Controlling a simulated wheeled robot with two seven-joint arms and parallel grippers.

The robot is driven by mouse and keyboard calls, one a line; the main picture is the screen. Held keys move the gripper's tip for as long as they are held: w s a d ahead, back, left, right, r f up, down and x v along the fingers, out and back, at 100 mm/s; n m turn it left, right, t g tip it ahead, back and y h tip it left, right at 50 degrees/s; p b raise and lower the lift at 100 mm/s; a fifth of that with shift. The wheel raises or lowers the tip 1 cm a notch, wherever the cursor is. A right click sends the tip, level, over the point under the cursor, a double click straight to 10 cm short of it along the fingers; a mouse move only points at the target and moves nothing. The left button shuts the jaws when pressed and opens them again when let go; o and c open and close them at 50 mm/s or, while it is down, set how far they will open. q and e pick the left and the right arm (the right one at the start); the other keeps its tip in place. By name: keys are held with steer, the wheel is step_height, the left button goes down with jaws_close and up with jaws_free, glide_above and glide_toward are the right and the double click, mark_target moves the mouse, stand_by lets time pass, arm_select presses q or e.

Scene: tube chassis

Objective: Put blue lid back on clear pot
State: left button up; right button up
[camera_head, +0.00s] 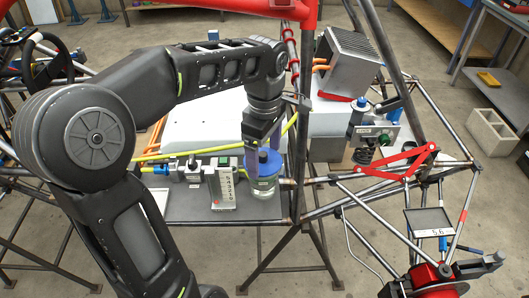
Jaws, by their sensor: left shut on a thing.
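The clear pot (264,188) stands on the grey shelf near its right edge, with pale liquid or tinted contents inside. The blue lid (268,161) is right at the top of the pot; from this angle I cannot tell whether it is seated or just above the rim. My left gripper (263,150) points down from above, its fingers around the lid and shut on it. The fingers hide part of the lid. My right gripper is not in view.
A dark chassis tube (299,150) rises close to the pot's right. A finned grey box (345,65) is behind right. The shelf front (205,212) is bare.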

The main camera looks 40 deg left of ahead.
mark_target(265, 154)
arm_select(q)
steer(key=shift+f, duration=0.35)
steer(key=o, duration=1.2)
steer(key=shift+r, duration=0.35)
step_height(265, 154, up, 8)
steer(key=p, duration=0.6)
step_height(265, 154, up, 2)
steer(key=shift+r+p, duration=0.2)
steer(key=shift+p, duration=0.25)
steer(key=shift+s, duration=0.1)
